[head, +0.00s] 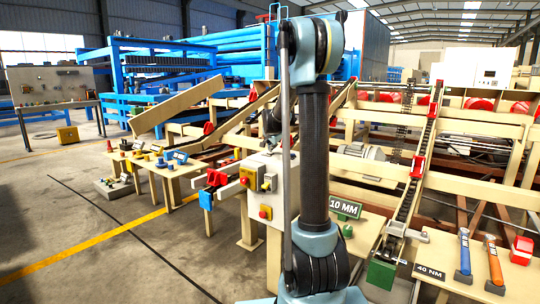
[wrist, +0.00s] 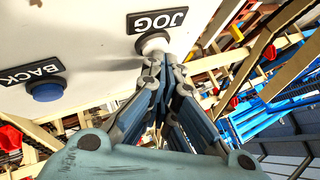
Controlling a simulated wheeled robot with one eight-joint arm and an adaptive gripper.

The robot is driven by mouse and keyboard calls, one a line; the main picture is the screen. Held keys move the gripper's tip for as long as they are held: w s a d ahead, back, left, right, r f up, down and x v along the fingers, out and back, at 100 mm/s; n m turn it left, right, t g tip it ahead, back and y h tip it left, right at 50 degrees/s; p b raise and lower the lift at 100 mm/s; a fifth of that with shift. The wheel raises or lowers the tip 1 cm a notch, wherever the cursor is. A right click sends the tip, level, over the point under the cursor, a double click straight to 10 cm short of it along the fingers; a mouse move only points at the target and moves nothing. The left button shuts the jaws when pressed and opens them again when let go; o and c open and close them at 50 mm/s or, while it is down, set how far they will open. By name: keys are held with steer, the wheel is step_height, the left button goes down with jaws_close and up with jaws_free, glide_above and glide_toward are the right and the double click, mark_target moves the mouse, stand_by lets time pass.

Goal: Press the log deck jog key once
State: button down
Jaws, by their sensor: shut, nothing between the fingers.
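The jog key (wrist: 151,41) is a pale round button beside the black JOG label (wrist: 157,20), which reads upside down in the wrist view. My gripper (wrist: 163,62) is shut and empty, its fingertips right at the jog key and partly covering it. I cannot tell whether they touch it or whether it is pressed in. The blue BACK key (wrist: 47,92) sits to the left on the same pale panel, clear of the fingers. In the head view, my arm hides part of the pale control box (head: 283,204), and I cannot make out my gripper there.
Red buttons on yellow housings (head: 265,213) are on the control box. A bench with small parts (head: 165,166) stands to the left. Open floor (head: 80,230) lies at the front left.

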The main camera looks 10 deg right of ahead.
steer(key=shift+r, duration=0.8)
steer(key=shift+r, duration=2.55)
steer(key=shift+s, duration=0.1)
